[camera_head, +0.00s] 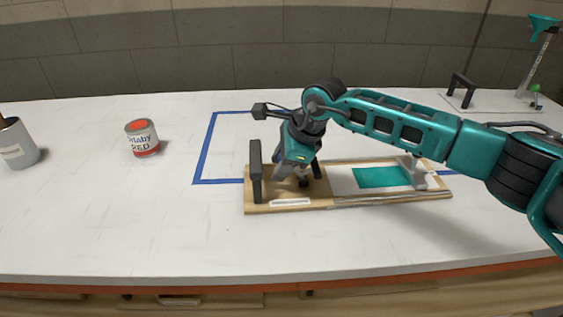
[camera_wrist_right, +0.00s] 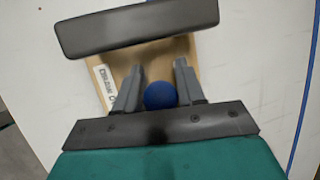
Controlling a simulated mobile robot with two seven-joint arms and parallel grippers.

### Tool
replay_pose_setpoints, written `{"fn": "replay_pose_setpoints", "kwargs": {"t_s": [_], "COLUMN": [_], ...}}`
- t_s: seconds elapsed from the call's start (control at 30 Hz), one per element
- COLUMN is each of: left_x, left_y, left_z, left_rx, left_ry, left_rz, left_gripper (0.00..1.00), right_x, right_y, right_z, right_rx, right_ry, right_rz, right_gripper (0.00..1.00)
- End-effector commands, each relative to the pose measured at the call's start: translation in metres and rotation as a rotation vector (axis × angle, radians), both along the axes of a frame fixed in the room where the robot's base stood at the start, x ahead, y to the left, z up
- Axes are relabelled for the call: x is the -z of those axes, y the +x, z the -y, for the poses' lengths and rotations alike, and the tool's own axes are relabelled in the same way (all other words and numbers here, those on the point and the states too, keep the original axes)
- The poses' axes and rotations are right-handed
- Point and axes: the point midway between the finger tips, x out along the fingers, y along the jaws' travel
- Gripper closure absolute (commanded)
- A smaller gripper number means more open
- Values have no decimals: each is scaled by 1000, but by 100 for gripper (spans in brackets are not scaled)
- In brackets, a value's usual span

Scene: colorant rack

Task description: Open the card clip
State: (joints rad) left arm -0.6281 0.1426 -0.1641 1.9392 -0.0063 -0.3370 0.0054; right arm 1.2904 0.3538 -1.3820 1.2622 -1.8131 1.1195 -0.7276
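A wooden board (camera_head: 318,204) lies on the table with a white card (camera_head: 343,180) bearing a teal patch (camera_head: 380,177). A black bar handle (camera_head: 255,172) stands at its left end; it also crosses the top of the right wrist view (camera_wrist_right: 140,28). A blue round knob (camera_wrist_right: 160,95) shows in the wrist view. My right gripper (camera_head: 303,179) points down at the board's left part. Its two fingers (camera_wrist_right: 157,78) are apart, with the knob between them; contact is unclear. The gripper hides much of the clip in the head view. My left gripper is out of view.
A red-labelled can (camera_head: 142,138) and a grey pot (camera_head: 17,144) stand at the left. Blue tape (camera_head: 205,150) marks the table around the board. A black handle (camera_head: 461,90) and a teal funnel stand (camera_head: 541,45) are at the back right. The front left table is clear.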

Motion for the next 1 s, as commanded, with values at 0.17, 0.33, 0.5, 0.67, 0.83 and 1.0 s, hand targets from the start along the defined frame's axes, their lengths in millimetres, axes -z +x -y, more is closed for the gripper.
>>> {"fn": "replay_pose_setpoints", "kwargs": {"t_s": [0.17,0.33,0.5,0.67,0.83,1.0], "left_x": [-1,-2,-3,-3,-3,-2], "left_y": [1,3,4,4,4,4], "left_z": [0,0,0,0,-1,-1], "left_rx": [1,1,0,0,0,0], "left_ry": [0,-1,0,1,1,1], "left_rz": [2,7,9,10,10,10], "left_gripper": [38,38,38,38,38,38], "right_x": [0,0,-4,-24,-59,-90], "right_y": [0,0,-1,-6,-16,-25], "right_z": [0,0,2,10,24,37], "right_rx": [0,0,0,0,1,1], "right_ry": [1,0,1,1,1,0], "right_rz": [0,0,1,3,5,3], "right_gripper": [44,42,42,42,42,42]}}
